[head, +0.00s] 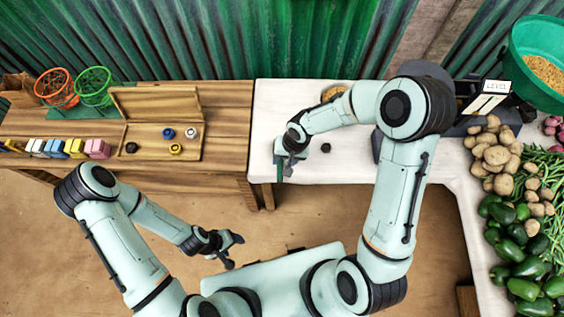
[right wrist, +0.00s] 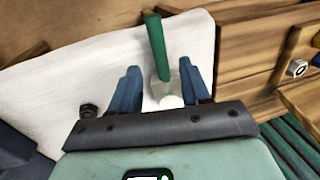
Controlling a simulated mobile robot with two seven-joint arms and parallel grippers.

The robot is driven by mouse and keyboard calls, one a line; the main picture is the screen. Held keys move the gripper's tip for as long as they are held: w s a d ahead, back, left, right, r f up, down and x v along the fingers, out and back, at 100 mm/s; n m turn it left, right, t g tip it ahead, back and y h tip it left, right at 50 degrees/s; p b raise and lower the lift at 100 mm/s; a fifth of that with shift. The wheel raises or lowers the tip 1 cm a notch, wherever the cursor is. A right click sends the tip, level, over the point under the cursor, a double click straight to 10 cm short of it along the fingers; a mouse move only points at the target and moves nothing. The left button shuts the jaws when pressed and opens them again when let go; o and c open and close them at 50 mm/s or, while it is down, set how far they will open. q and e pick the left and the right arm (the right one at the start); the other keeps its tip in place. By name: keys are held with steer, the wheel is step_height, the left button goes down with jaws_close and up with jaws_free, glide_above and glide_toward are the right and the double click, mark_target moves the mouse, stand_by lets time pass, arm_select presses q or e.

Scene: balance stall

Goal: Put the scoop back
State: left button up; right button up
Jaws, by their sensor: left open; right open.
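The scoop has a green handle (right wrist: 157,45) and a pale, shiny head (right wrist: 165,90). In the right wrist view it lies on the white tabletop between the fingers of my right gripper (right wrist: 162,82), which is open. I cannot tell whether a finger touches it. In the head view my right gripper (head: 287,165) is low over the white table's left front corner. A bit of the green handle (head: 280,174) shows beside it; the rest of the scoop is hidden. My left gripper (head: 236,252) is open and empty, in front of the tables.
The white table (head: 270,110) carries a dark weight (head: 326,147) and a partly hidden bowl (head: 335,92). A wooden box (head: 160,105) with weights is on the left table. A scale (head: 488,95), potatoes (head: 497,155), peppers (head: 520,240) and a green basin (head: 522,75) of grain are at right.

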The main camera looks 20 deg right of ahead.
steer(key=v, duration=0.6)
steer(key=shift+r, duration=0.35)
steer(key=shift+d, duration=0.1)
